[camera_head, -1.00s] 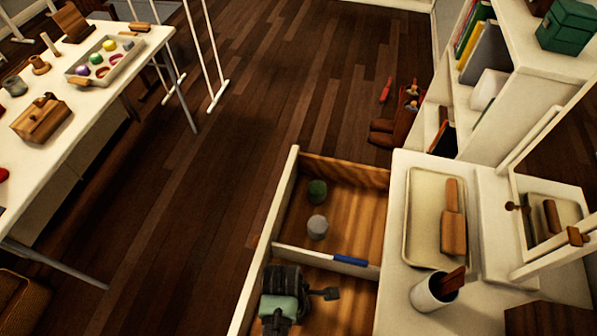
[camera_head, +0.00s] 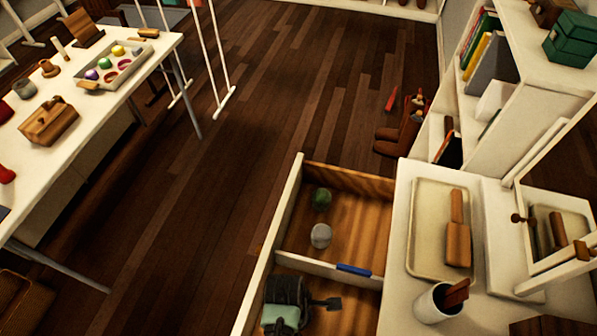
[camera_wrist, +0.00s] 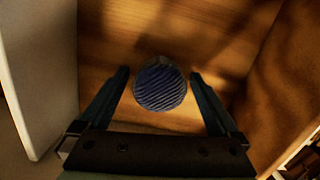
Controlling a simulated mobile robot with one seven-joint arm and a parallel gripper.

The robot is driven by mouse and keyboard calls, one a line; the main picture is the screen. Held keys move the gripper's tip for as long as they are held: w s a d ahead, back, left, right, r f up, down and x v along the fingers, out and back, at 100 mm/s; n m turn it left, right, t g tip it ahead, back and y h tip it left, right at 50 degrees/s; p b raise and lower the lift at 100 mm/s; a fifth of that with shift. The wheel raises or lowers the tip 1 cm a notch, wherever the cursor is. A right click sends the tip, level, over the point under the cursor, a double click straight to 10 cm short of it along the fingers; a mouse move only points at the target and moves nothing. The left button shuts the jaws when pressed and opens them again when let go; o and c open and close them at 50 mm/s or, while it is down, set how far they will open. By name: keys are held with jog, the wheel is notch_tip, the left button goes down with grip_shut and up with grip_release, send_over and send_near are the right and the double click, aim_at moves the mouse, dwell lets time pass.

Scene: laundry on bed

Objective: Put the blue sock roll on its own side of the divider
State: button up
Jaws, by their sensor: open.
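The blue sock roll (camera_wrist: 160,86) is round and ribbed, and lies on a wooden drawer floor in the wrist view. My gripper (camera_wrist: 159,74) is open, with one finger on each side of the roll and a visible gap to each. In the head view my gripper (camera_head: 290,305) is low over the near compartment of the open drawer and hides the blue roll. The white divider (camera_head: 312,264) crosses the drawer and carries a blue strip (camera_head: 353,269) at its right end. A green roll (camera_head: 321,198) and a grey roll (camera_head: 320,236) lie in the far compartment.
The drawer's pale left wall (camera_head: 268,250) stands close to my arm. At right, the white dresser top holds a tray (camera_head: 428,225) with a wooden brush and a white cup (camera_head: 432,305). The far compartment has bare floor right of the rolls.

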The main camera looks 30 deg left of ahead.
jog(key=r, duration=0.4)
jog(key=a+r+p, duration=0.1)
jog(key=r, duration=0.7)
jog(key=shift+s+a, duration=0.15)
jog(key=shift+s, duration=0.15)
jog(key=shift+w, duration=0.1)
jog(key=w+a+r+m+t+y, duration=0.25)
jog(key=w+r+m+t, duration=0.45)
jog(key=w+r, duration=1)
jog(key=w+d+r+m+t+y, duration=0.1)
jog(key=w+d+r+m+t, duration=0.2)
jog(key=r, duration=0.7)
jog(key=w+r+m+t, duration=0.2)
jog(key=w+r+t, duration=0.2)
jog(key=r, duration=0.5)
jog(key=d+r+m+t, duration=0.4)
jog(key=r+t, duration=0.1)
jog(key=r, duration=0.9)
jog(key=s+d+r+m+t+h, duration=0.1)
jog(key=s+d+r+m+t, duration=0.2)
jog(key=s+r, duration=0.3)
jog(key=s+d+r+m+t+h, duration=0.1)
jog(key=s+d+r+m+t, duration=0.2)
jog(key=r, duration=1.1)
jog(key=s+m+t, duration=0.1)
jog(key=s, duration=0.2)
jog(key=shift+s+d+r+t, duration=0.15)
jog(key=shift+s+r+t, duration=0.15)
jog(key=shift+s+t, duration=0.1)
